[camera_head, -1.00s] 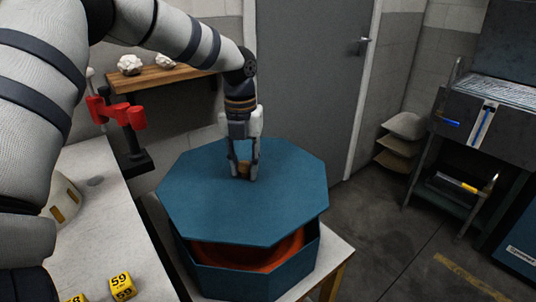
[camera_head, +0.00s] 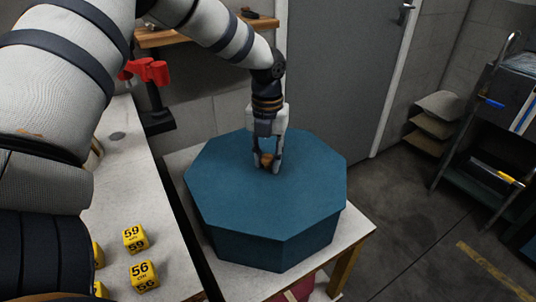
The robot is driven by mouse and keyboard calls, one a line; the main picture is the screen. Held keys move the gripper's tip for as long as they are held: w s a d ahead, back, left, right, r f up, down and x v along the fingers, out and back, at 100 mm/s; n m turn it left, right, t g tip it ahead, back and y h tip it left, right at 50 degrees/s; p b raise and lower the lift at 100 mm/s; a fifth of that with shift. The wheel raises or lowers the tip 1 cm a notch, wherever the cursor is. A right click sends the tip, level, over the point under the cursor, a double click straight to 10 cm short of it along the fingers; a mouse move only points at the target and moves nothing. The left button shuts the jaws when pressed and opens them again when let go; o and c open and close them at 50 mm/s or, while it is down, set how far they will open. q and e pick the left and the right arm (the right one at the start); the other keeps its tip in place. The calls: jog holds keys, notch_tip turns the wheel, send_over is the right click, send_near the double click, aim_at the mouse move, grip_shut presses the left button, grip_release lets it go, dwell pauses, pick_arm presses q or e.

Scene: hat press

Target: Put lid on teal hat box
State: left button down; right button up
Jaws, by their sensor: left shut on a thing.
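The teal octagonal hat box (camera_head: 290,254) stands on a small white-topped table (camera_head: 355,238). Its teal lid (camera_head: 240,205) lies over the top of the box, level and lined up with the sides, with no gap showing at the front. My left gripper (camera_head: 267,165) points down at the lid's middle and is shut on the lid's small tan knob (camera_head: 265,157). The inside of the box is hidden by the lid. My right gripper is not in view.
A white workbench (camera_head: 165,255) with yellow numbered blocks (camera_head: 135,238) runs along the left. A red clamp-like tool (camera_head: 148,70) stands at its back. A grey door (camera_head: 340,75) is behind, and shelves with hat shapes (camera_head: 435,125) are at right.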

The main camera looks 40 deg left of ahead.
pick_arm(q)
jog(key=shift+f, duration=0.3)
dwell(0.4)
jog(key=c, duration=1.2)
grip_release()
notch_tip(320, 180, up, 12)
